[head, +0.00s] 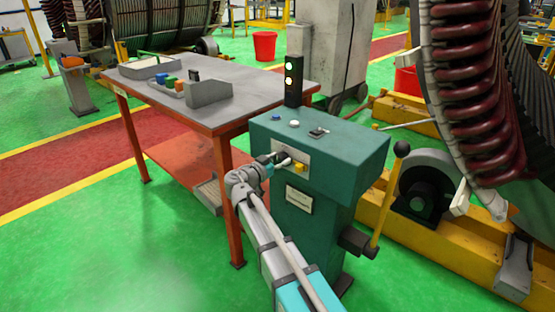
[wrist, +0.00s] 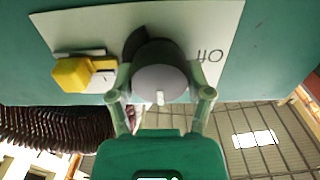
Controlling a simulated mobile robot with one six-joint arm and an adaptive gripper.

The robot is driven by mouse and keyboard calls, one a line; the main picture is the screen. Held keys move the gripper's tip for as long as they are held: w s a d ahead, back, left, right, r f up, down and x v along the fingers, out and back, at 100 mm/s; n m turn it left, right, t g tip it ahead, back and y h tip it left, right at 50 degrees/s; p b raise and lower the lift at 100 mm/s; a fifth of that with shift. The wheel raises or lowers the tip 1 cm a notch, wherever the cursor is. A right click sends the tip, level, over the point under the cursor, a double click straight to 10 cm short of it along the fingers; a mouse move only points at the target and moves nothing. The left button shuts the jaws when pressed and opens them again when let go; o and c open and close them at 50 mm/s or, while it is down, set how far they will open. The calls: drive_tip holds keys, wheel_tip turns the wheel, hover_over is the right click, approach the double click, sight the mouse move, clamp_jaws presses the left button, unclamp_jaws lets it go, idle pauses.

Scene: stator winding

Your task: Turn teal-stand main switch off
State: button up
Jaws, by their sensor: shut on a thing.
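The teal stand (head: 345,150) stands right of centre in the head view, with a pale switch plate on its front. In the wrist view the main switch (wrist: 158,72) is a dark grey round knob on that plate (wrist: 205,25). A white mark shows at the knob's lower edge. An upside-down "Off" label (wrist: 209,55) is to its right. My gripper (wrist: 160,97) is shut on the knob, one finger on each side. In the head view my gripper (head: 275,160) is at the plate and largely hides the knob.
A yellow control (wrist: 72,75) sits beside the knob on the plate. A black light post (head: 293,80) with two lit lamps rises behind the stand. A grey-topped table (head: 230,80) is at left; a yellow lever (head: 386,205) stands at right.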

drive_tip(key=shift+w+n, duration=0.2)
drive_tip(key=shift+n, duration=0.3)
drive_tip(key=n, duration=0.3)
drive_tip(key=shift+a, duration=0.1)
drive_tip(key=n, duration=0.4)
drive_tip(key=shift+w+n, duration=0.1)
drive_tip(key=shift+n, duration=0.3)
drive_tip(key=n, duration=0.4)
drive_tip(key=shift+a+f+n, duration=0.1)
drive_tip(key=shift+n, duration=0.2)
drive_tip(key=n, duration=0.4)
drive_tip(key=shift+f+n, duration=0.1)
drive_tip(key=shift+n, duration=0.2)
drive_tip(key=o, duration=1.1)
drive_tip(key=shift+o, duration=0.2)
